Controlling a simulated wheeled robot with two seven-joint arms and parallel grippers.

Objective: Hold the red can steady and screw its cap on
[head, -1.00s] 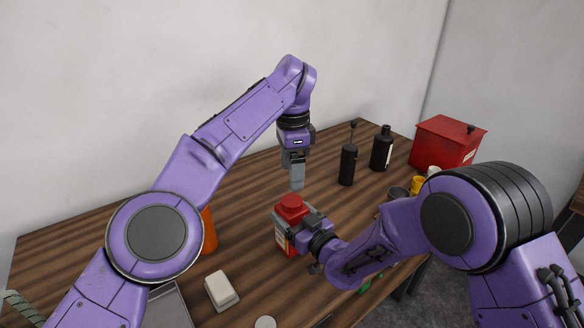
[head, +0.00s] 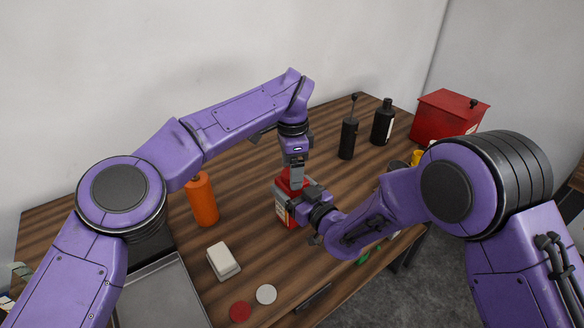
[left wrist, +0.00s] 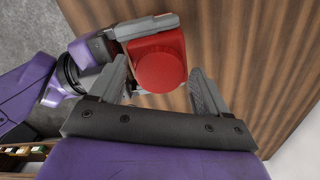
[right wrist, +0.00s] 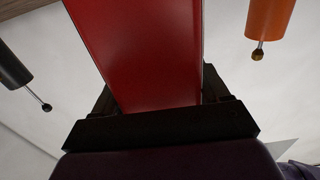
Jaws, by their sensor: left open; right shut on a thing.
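The red can (head: 281,213) stands upright on the wooden table, with a pale label on its side. My right gripper (head: 303,203) is shut on its body from the right; the can's red face (right wrist: 140,50) fills the middle of the right wrist view. A round red cap (left wrist: 160,72) sits on top of the can in the left wrist view; I cannot tell how tightly. My left gripper (head: 296,180) points down over it, open, its fingers on either side of the cap and apart from it. In the head view the left gripper mostly hides the cap.
An orange bottle (head: 202,200) and a white block (head: 223,261) stand left of the can. A red disc (head: 240,311) and a pale disc (head: 266,294) lie near the front edge, beside a grey tray (head: 160,285). Black bottles (head: 383,122) and a red box (head: 447,117) stand at the back right.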

